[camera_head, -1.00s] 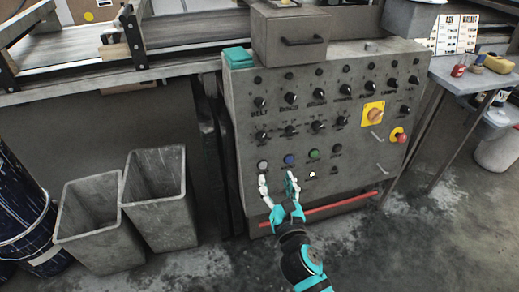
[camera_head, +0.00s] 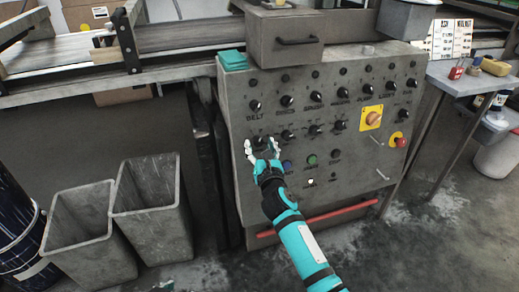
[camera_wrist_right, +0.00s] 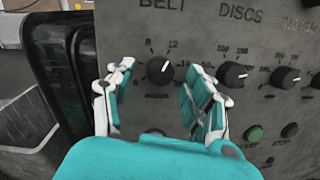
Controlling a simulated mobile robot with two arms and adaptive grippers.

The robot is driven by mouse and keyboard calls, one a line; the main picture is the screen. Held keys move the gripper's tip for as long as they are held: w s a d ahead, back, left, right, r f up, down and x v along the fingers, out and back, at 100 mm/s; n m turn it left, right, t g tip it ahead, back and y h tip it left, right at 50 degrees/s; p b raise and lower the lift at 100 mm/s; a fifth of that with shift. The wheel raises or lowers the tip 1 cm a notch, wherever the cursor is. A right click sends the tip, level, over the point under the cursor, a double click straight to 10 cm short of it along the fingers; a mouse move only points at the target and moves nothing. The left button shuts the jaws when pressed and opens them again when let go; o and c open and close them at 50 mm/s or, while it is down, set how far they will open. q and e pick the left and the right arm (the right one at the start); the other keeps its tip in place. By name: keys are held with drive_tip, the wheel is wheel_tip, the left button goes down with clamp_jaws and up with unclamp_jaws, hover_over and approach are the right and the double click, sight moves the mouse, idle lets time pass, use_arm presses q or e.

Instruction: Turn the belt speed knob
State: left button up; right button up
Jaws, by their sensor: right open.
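The grey control panel (camera_head: 345,200) carries rows of black knobs. The second-row knob under the BELT label (camera_wrist_right: 160,70) is black with a white pointer line and has printed scale numbers. The small caption under it is hard to read. My right gripper (camera_head: 262,148) is open in front of this knob, which is partly hidden in the head view. In the wrist view the right gripper (camera_wrist_right: 160,80) has one finger on each side of the knob, with gaps visible. Contact with the panel cannot be told. A top-row knob (camera_head: 255,105) sits above the BELT label. My left gripper is not in view.
The DISCS column knob (camera_wrist_right: 232,75) is close beside the right finger. A green button (camera_head: 311,160), yellow-backed rotary switch (camera_head: 373,117) and red stop button (camera_head: 401,142) are farther right. A red bar (camera_head: 340,208) crosses below. Two grey bins (camera_head: 150,205) stand left.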

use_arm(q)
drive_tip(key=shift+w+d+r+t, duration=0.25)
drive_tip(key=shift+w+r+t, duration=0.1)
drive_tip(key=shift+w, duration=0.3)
use_arm(e)
drive_tip(key=shift+w+a, duration=0.1)
drive_tip(key=shift+w, duration=0.2)
clamp_jaws()
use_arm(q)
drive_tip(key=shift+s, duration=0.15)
